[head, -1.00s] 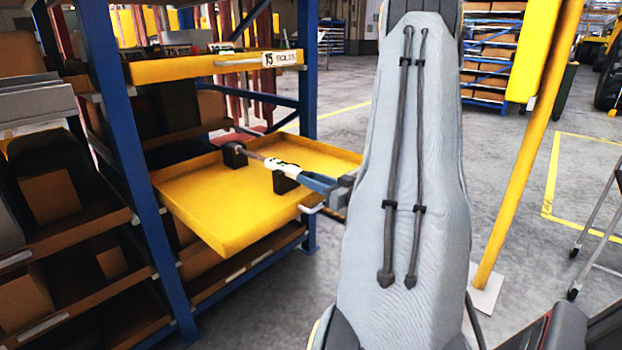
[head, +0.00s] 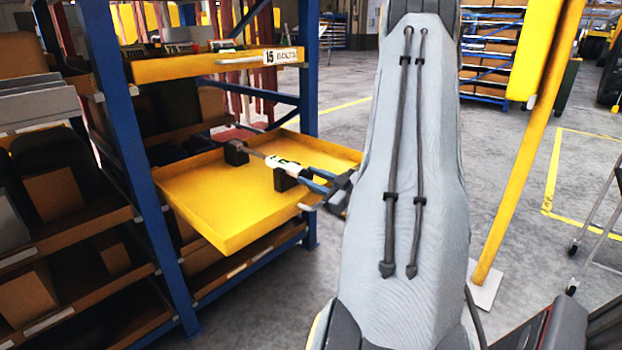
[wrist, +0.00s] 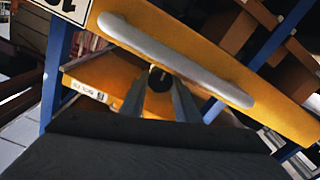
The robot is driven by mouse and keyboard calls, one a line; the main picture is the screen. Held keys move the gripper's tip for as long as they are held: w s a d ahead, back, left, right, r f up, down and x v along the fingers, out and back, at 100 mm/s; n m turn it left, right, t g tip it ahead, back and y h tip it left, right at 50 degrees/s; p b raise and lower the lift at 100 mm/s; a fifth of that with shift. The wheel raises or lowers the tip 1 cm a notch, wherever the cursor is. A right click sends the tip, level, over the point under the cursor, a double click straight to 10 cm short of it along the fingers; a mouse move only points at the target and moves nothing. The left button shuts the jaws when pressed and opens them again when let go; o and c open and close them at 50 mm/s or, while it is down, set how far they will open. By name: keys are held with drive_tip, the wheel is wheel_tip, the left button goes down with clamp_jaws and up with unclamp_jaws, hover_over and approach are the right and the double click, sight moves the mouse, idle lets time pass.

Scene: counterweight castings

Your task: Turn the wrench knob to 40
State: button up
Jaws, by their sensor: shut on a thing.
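The wrench (head: 283,162) lies across two black cradles in a pulled-out yellow drawer (head: 215,222). Its white section carries dark markings, too small to read. My gripper (head: 314,181) is at the wrench's near right end, its two bluish fingers on either side of it. In the wrist view the fingers of my gripper (wrist: 158,92) close on the dark round knob (wrist: 158,78) at the wrench's end. A small light mark shows on the knob's face. In the head view the fingers hide the knob, and the setting cannot be read.
A yellow shelf tray (head: 210,67) labelled 15 BOLTS is above the drawer; a pale bar handle (wrist: 175,58) crosses close above the fingers in the wrist view. A blue rack post (head: 135,150) stands left. A yellow post (head: 528,140) stands right.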

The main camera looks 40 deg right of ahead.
drive_tip(key=o, duration=1.1)
drive_tip(key=shift+c, duration=0.2)
drive_tip(key=shift+s, duration=0.1)
drive_tip(key=s+p, duration=0.1)
drive_tip(key=s, duration=0.6)
drive_tip(key=shift+s+d, duration=0.3)
drive_tip(key=shift+s, duration=0.05)
